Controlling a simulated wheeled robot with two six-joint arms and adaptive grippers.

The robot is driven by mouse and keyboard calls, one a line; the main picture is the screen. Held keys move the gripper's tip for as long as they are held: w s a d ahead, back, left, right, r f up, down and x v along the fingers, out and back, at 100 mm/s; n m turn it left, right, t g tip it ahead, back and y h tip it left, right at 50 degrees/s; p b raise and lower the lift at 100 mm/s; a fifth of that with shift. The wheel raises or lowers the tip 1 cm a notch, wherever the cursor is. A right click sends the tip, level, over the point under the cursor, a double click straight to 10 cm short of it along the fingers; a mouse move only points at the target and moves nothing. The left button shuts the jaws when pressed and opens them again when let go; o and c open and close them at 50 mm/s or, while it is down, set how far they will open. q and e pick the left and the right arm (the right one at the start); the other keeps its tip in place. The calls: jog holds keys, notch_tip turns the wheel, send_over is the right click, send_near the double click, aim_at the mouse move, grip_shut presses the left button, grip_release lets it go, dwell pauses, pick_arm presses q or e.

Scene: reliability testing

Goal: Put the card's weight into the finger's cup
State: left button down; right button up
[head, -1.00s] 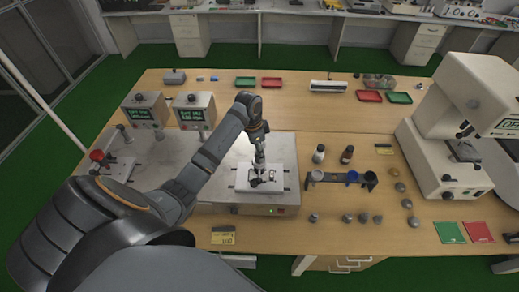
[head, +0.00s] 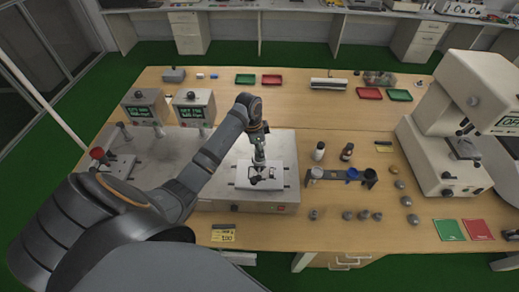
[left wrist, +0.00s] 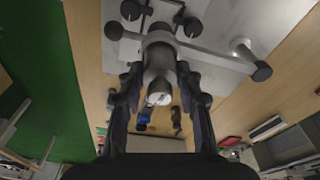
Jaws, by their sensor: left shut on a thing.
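My left gripper (head: 259,160) is over a white fixture (head: 244,176) with black knobs, on the grey bench machine. In the left wrist view, its fingers (left wrist: 160,108) are on either side of a grey cylinder (left wrist: 160,65) with a pale round end. The jaws are shut on this cylinder; I cannot tell whether it is separate from the fixture behind it. A yellow card (head: 223,232) lies at the table's front edge, its text too small to read surely. Several small grey weights (head: 347,215) stand on the table to the right. My right gripper is not in view.
A dark rack (head: 340,176) holds a white cup, a blue cup (head: 352,174) and a dark cup. Two bottles (head: 319,151) stand behind it. A large white instrument (head: 455,120) fills the right side. Green and red pads (head: 449,230) lie at front right.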

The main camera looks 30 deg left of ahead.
pick_arm(q)
jog(key=c, duration=0.8)
grip_release()
jog(key=shift+o, duration=0.3)
jog(key=o, duration=0.5)
jog(key=shift+s+a+r, duration=0.1)
jog(key=shift+s+r, duration=0.05)
jog(key=shift+r, duration=1)
jog(key=shift+s+a+r, duration=0.1)
jog(key=shift+r, duration=1.1)
jog(key=shift+s+a+r, duration=0.1)
jog(key=shift+s+r, duration=0.05)
jog(key=shift+r, duration=1)
